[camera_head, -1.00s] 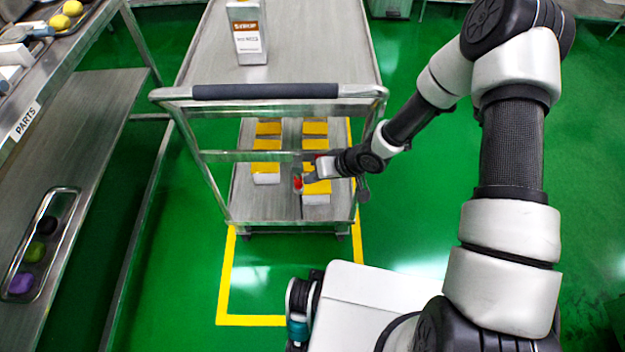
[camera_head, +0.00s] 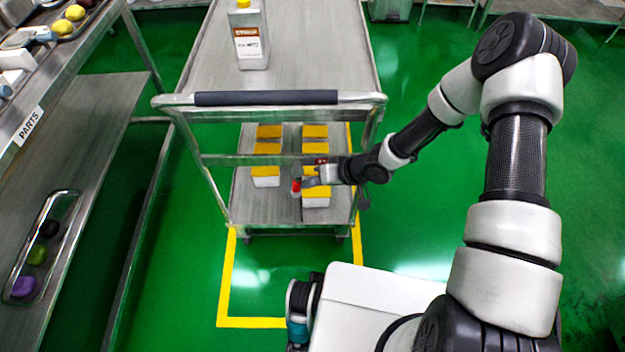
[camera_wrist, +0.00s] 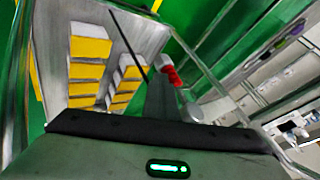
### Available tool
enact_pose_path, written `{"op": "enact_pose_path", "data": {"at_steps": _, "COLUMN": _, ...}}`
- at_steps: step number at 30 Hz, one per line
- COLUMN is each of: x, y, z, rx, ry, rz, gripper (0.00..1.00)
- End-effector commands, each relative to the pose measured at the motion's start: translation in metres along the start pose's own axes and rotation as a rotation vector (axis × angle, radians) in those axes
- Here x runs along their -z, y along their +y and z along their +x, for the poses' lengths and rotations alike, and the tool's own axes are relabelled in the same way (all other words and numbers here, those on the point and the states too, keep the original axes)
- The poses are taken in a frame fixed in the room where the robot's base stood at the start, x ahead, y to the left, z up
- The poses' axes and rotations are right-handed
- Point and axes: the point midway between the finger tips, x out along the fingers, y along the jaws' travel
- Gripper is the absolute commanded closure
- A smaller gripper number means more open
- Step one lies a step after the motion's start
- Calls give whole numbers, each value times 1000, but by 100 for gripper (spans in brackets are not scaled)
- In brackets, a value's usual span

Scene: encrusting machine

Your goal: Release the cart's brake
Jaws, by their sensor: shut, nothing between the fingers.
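The steel cart (camera_head: 285,228) stands ahead of me, with a dark-padded push handle (camera_head: 266,98) at its near end. A small red part (camera_head: 296,187), which looks like the brake lever's grip, shows at the cart's near end below the crossbar. In the wrist view the red part (camera_wrist: 172,76) is just beyond the dark fingers. My gripper (camera_head: 312,179) is shut and empty, right beside the red part on its right. I cannot tell whether it touches it. The rest of the brake is hidden or too small to make out.
Yellow-and-white boxes (camera_head: 266,172) stand in two rows on the cart's lower shelf. A parts rack (camera_head: 70,125) is close on the left. Yellow floor tape (camera_head: 226,285) frames the cart; green floor (camera_head: 430,225) is open on the right.

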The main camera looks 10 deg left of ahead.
Motion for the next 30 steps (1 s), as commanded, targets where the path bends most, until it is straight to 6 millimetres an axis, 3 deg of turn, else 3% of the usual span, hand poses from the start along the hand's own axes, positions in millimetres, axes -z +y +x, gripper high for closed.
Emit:
{"op": "enact_pose_path", "data": {"at_steps": 12, "x": -2, "y": -9, "z": 19, "rx": 266, "ry": 110, "rz": 81, "gripper": 100}}
{"op": "enact_pose_path", "data": {"at_steps": 20, "x": -2, "y": -19, "z": 31, "rx": 258, "ry": 105, "rz": 76, "gripper": 100}}
{"op": "enact_pose_path", "data": {"at_steps": 24, "x": -2, "y": -24, "z": 36, "rx": 378, "ry": 156, "rz": 118, "gripper": 100}}
{"op": "enact_pose_path", "data": {"at_steps": 30, "x": 2, "y": -37, "z": 40, "rx": 379, "ry": 154, "rz": 114, "gripper": 100}}
